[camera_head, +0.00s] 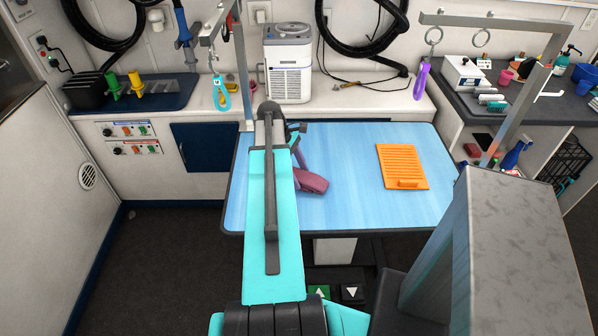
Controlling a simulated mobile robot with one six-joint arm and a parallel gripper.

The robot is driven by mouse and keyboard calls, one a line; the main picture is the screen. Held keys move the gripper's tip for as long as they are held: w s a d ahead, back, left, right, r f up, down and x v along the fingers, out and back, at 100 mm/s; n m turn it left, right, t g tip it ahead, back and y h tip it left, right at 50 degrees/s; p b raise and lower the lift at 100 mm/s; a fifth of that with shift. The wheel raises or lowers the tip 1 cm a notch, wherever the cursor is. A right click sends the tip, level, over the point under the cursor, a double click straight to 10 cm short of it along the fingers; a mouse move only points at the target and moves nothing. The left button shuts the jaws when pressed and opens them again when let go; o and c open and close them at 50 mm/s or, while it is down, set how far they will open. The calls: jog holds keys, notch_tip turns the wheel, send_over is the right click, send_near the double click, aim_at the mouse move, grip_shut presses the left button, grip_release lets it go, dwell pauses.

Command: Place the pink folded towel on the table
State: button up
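The pink folded towel (312,181) shows as a mauve bundle just right of my arm, over the left part of the blue table (350,165). Its left part is hidden behind my arm. My gripper (300,160) is mostly hidden by my own arm; a small part shows right above the towel, close to it or touching it. I cannot tell whether its fingers are open or shut on the towel, or whether the towel rests on the tabletop or hangs just above it.
An orange slatted mat or brush-like pad (402,166) lies on the table's right half. Metal grooming posts rise at the table's back left and right (520,95). A white appliance (288,65) stands on the back counter. The table's middle is clear.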

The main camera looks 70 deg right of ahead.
jog(key=shift+o, duration=1.3)
jog(key=shift+r, duration=0.15)
jog(key=b+v, duration=0.2)
jog(key=v, duration=1)
jog(key=shift+w+d, duration=0.1)
